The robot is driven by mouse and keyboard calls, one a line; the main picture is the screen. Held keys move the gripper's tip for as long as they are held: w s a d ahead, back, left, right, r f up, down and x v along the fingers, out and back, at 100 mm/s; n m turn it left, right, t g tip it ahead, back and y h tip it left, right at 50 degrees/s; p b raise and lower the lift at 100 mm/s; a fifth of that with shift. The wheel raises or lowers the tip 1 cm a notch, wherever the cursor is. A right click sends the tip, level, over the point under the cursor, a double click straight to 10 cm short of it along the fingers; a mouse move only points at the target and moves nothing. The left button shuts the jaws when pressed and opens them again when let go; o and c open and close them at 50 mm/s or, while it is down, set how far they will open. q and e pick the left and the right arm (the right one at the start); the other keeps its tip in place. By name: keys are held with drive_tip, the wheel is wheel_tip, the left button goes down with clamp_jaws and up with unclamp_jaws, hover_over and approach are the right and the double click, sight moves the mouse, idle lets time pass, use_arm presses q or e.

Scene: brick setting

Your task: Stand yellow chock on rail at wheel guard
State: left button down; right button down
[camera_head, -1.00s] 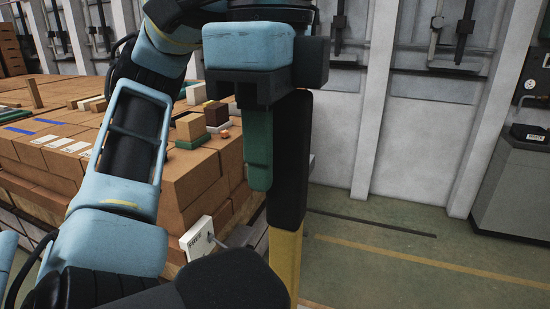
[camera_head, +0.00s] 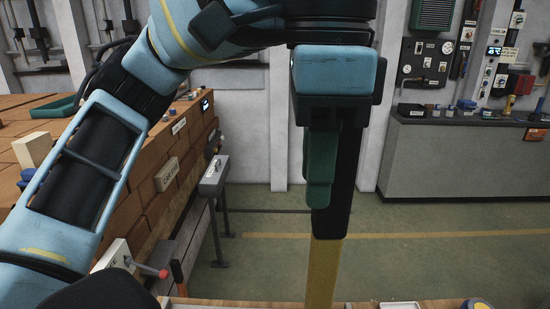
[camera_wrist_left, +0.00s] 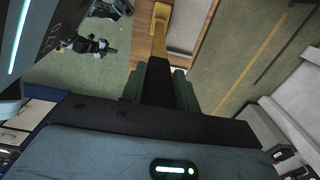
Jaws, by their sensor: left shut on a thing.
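My left gripper (camera_head: 322,185), with dark green fingers, is shut on the black upper part of the long yellow chock (camera_head: 322,272). The chock hangs nearly upright below the gripper, and its lower end is cut off by the bottom of the head view. In the left wrist view the chock (camera_wrist_left: 159,42) runs away from the fingers, and a wider yellow end (camera_wrist_left: 184,14) shows at the top. I cannot make out the rail or the wheel guard in these frames. My right gripper is not in view.
A brick stack (camera_head: 150,205) stands at left, with a small grey metal stand (camera_head: 214,176) beside it. A wooden tabletop edge (camera_head: 240,303) runs along the bottom. A grey counter (camera_head: 455,160) stands at the back right. Open green floor (camera_head: 420,255) lies between.

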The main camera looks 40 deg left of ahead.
sight(313, 230)
use_arm(q)
drive_tip(key=shift+d+r, duration=0.1)
drive_tip(key=shift+d, duration=0.05)
drive_tip(key=shift+f, duration=1.9)
drive_tip(key=c, duration=1)
unclamp_jaws()
drive_tip(key=shift+f, duration=0.1)
drive_tip(key=shift+c, duration=0.2)
wheel_tip(313, 230, up, 12)
drive_tip(key=shift+r, duration=0.15)
